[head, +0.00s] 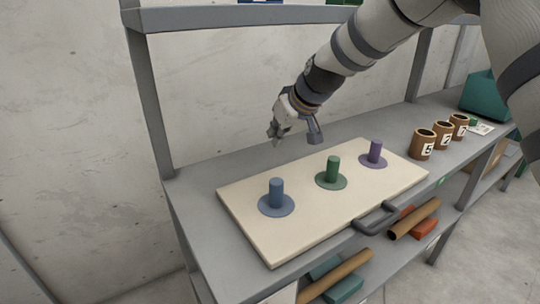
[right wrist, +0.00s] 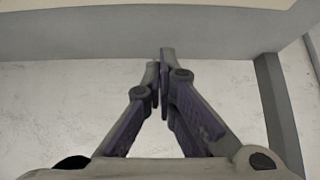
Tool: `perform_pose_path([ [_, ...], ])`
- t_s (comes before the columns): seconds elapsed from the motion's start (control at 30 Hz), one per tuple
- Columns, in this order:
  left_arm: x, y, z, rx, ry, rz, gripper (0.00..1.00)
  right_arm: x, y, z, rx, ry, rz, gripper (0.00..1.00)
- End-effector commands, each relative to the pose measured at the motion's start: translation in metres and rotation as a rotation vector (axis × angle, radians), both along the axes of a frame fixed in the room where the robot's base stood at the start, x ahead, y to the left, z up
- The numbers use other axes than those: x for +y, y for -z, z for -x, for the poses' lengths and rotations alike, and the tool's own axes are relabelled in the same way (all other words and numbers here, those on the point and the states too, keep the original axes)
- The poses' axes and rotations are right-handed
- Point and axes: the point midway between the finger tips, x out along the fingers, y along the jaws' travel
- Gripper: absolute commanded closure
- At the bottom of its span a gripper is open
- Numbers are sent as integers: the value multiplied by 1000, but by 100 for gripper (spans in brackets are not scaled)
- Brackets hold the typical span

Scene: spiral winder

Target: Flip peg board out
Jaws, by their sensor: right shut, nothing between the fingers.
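The peg board (head: 240,215) is a cream panel lying flat on the grey shelf. Three pegs on round bases stand upright on it: a blue peg (head: 276,192), a green peg (head: 332,170) and a purple peg (head: 375,152). A dark handle (head: 376,217) is at the board's front edge. My right gripper (head: 272,135) is above and behind the board, apart from it and from the pegs. In the right wrist view its fingers (right wrist: 160,60) are together with nothing between them. My left gripper is not in view.
Several brown numbered cups, including one marked 5 (head: 424,146), stand right of the board. A teal bin (head: 484,92) is farther right. Cardboard tubes (head: 414,219) and coloured blocks lie on the lower shelf. A grey post (head: 148,105) and upper shelf (head: 215,17) frame the bench.

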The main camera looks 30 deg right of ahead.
Motion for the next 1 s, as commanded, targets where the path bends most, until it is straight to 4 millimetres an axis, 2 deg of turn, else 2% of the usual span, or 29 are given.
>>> perform_pose_path([
  [0.17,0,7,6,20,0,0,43,1,21,-12,7,0,1,100],
  [0.53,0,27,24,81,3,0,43,5,86,-62,8,-1,1,100],
  [0.6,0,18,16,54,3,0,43,4,74,-50,-1,2,-4,100],
  [0.67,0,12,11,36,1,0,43,4,70,-41,-6,1,-4,100],
  [0.83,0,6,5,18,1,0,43,2,74,-25,-4,0,-2,100],
  [1.0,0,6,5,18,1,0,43,2,78,-22,-1,0,0,100],
])
